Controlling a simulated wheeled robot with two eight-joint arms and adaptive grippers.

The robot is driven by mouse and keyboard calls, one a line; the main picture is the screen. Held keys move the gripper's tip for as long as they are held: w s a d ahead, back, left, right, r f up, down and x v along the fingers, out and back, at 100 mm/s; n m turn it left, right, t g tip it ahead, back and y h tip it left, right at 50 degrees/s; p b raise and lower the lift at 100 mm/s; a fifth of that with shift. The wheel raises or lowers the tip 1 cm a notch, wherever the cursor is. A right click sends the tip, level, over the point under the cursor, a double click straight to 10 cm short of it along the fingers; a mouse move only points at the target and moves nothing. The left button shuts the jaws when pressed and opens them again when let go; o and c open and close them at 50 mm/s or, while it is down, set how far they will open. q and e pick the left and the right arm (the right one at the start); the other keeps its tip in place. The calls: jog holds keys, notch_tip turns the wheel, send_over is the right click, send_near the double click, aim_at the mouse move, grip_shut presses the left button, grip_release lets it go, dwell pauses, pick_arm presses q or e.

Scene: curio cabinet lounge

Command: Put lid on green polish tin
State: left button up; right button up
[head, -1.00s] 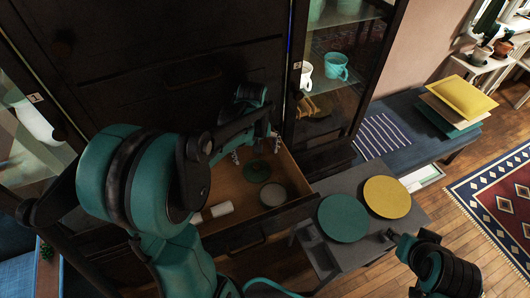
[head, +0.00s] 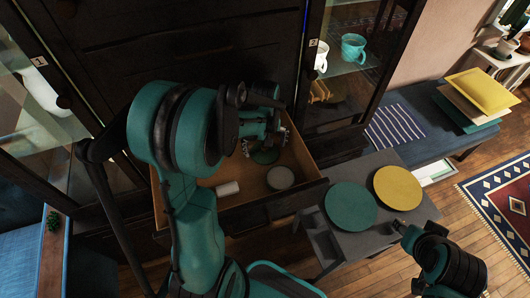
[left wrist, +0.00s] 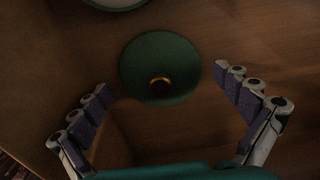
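The lid is a green disc with a small gold ring-like knob (left wrist: 160,70), lying on the floor of the open drawer; it also shows in the head view (head: 266,157). The tin, a round pale-topped thing with a green rim (head: 281,178), is in the drawer just in front of the lid. Its edge shows at the top of the left wrist view (left wrist: 116,3). My left gripper (head: 264,146) is open and empty above the lid, one finger to each side in the wrist view. My right gripper (head: 401,226) is empty-looking beside the grey table; its fingers are too small to judge.
A white cylinder (head: 228,188) lies in the drawer (head: 240,214), left of the tin. A grey table (head: 335,242) with a teal disc (head: 351,206) and a yellow disc (head: 397,187) stands right of the drawer. The dark cabinet (head: 190,40) rises behind it.

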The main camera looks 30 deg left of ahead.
aim_at(263, 148)
pick_arm(q)
jog(key=c, duration=1.5)
jog(key=shift+s+d, duration=0.1)
jog(key=shift+s, duration=0.05)
jog(key=shift+c, duration=1)
jog(key=shift+r, duration=0.2)
jog(key=shift+s+r+p, duration=0.1)
jog(key=shift+r+p, duration=0.15)
jog(key=shift+p, duration=0.1)
jog(key=c, duration=0.4)
jog(key=r+p, duration=0.1)
jog(key=r, duration=0.1)
jog(key=r+p, duration=0.1)
jog(key=r, duration=0.3)
jog(key=shift+s+a+r+p, duration=0.1)
jog(key=shift+a+r+p, duration=0.15)
jog(key=shift+r+p, duration=0.15)
grip_shut()
jog(key=s+a+p, duration=0.1)
jog(key=s+a, duration=0.3)
jog(key=s, duration=0.4)
jog(key=s+a+p, duration=0.1)
jog(key=s+a, duration=0.4)
jog(key=s, duration=0.3)
jog(key=shift+s+a+f, duration=0.25)
jog(key=shift+s+f, duration=0.05)
jog(key=shift+s, duration=0.1)
